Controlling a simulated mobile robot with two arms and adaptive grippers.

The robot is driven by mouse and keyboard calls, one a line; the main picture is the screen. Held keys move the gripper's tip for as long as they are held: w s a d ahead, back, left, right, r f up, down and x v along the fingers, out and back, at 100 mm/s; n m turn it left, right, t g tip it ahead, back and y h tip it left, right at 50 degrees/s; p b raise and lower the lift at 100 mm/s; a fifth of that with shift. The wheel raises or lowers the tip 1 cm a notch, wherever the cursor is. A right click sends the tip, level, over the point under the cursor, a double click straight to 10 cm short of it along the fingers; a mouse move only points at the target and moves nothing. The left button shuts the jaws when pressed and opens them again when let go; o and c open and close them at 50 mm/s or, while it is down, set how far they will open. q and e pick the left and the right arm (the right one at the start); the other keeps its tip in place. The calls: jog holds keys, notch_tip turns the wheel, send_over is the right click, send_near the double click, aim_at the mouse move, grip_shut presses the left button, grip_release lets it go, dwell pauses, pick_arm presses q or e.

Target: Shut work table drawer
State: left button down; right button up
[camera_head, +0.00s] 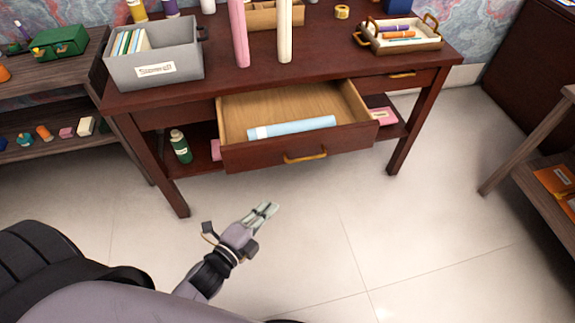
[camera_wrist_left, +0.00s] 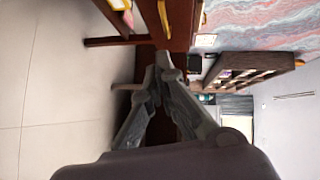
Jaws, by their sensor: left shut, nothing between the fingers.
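The dark red-brown work table (camera_head: 330,65) stands across the head view. Its middle drawer (camera_head: 250,157) is pulled open, with a brass handle (camera_head: 305,156) on the front. A light blue roll (camera_head: 300,127) lies inside it. My left gripper (camera_head: 267,210) is in front of and below the drawer front, apart from it. Its fingers are together and empty. In the left wrist view, which is turned sideways, the fingertips (camera_wrist_left: 163,62) meet below a dark red-brown wooden part with a brass handle (camera_wrist_left: 164,18). My right gripper is not in view.
A grey box (camera_head: 155,62), a tray (camera_head: 400,40) and upright pink and cream rolls stand on the table top. A green bottle (camera_head: 181,147) is on the lower shelf. Side shelves flank the table. The tiled floor (camera_head: 400,230) in front is clear.

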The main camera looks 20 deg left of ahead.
pick_arm(q)
jog(key=a+x, duration=0.2)
jog(key=x, duration=1)
jog(key=shift+w+p, duration=0.45)
jog(key=shift+w, duration=0.2)
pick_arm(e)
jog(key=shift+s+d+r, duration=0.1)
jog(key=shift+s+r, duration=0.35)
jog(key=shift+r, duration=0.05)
pick_arm(q)
jog(key=shift+r, duration=0.15)
